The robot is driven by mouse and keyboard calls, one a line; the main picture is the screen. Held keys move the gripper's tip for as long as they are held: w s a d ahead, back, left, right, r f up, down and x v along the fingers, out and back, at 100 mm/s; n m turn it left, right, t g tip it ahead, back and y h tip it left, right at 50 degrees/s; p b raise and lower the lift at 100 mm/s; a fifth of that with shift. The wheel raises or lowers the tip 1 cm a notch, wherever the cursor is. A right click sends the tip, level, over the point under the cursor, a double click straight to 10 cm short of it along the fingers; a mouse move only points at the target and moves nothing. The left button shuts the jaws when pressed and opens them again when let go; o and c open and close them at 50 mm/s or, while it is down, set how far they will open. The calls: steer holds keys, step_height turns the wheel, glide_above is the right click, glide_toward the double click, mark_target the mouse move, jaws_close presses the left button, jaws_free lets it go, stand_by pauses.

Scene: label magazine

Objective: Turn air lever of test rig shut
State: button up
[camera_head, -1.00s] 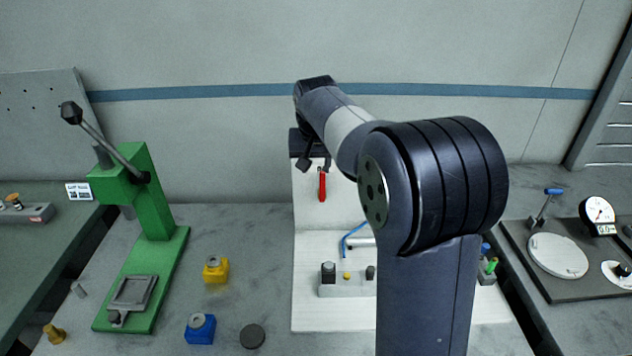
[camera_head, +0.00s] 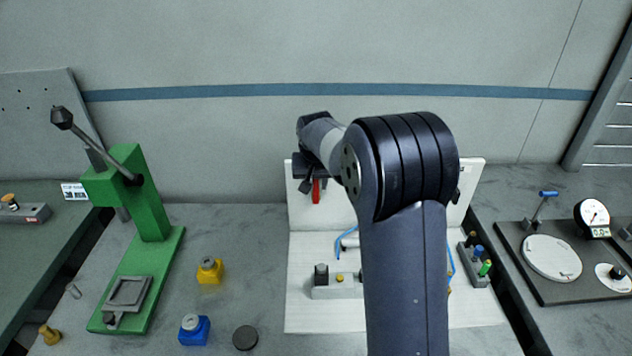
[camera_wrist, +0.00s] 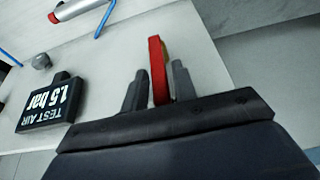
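The red air lever (camera_head: 316,193) hangs down on the upright white back panel of the test rig (camera_head: 300,215). In the wrist view the lever (camera_wrist: 156,50) stands between the two dark fingers of my gripper (camera_wrist: 158,72). The fingers are apart, one on each side of it. A narrow gap shows on the left; on the right I cannot tell whether finger and lever touch. In the head view my gripper (camera_head: 305,186) is at the lever's upper part, partly hidden by my arm.
A grey block with knobs (camera_head: 335,291) and a blue hose stand on the rig's white base, partly behind my arm. A green press (camera_head: 150,215) stands left. Yellow (camera_head: 210,271) and blue (camera_head: 194,330) blocks lie between. A dial gauge (camera_head: 592,214) is at right.

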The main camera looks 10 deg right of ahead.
jaws_close()
